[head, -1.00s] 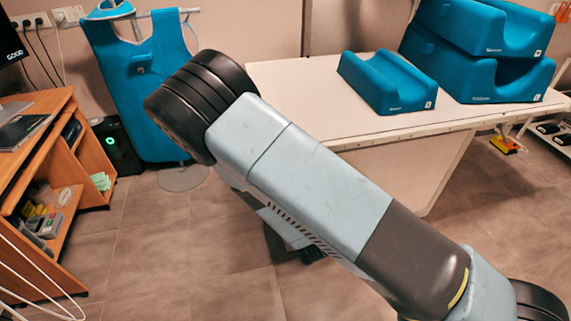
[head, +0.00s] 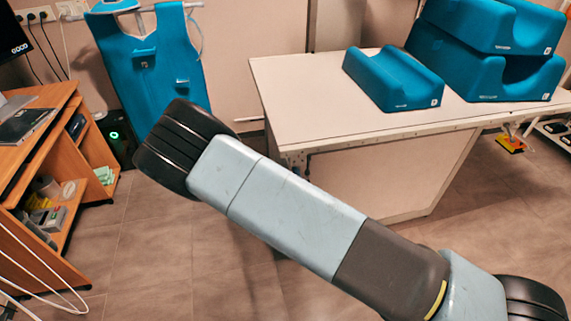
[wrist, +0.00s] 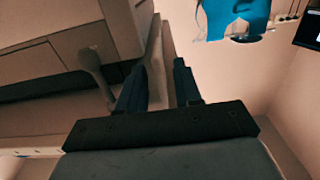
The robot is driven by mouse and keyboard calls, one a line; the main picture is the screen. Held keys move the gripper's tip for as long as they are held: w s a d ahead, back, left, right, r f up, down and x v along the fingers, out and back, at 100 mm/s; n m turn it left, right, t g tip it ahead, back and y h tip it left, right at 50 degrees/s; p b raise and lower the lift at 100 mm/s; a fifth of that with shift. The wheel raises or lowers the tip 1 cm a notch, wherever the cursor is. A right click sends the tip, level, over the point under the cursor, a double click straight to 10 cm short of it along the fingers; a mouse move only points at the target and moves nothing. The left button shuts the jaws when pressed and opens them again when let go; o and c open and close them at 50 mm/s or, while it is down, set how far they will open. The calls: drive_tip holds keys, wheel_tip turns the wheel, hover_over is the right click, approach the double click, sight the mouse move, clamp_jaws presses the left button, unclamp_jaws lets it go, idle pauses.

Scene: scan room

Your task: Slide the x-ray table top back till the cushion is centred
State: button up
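The x-ray table top (head: 310,105) is a pale slab on a white base at the right of the head view. A small blue grooved cushion (head: 393,85) lies on it, near the middle of the visible top. My arm crosses in front of the table's near left corner in the head view, and my gripper does not show there. In the wrist view my gripper (wrist: 158,75) has its two dark fingers apart, with nothing seen held between them. A beige panelled body (wrist: 65,40) and a grey lever-like part (wrist: 95,75) show left of the fingers; I cannot tell if they touch.
Larger stacked blue cushions (head: 485,65) stand at the table's right end. A blue apron (head: 155,60) hangs by the wall; it also shows in the wrist view (wrist: 235,15). A wooden desk (head: 45,150) stands at left. Tiled floor (head: 150,260) lies clear between desk and table.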

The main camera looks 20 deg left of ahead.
drive_tip(key=shift+x, duration=2.35)
drive_tip(key=shift+c, duration=0.3)
clamp_jaws()
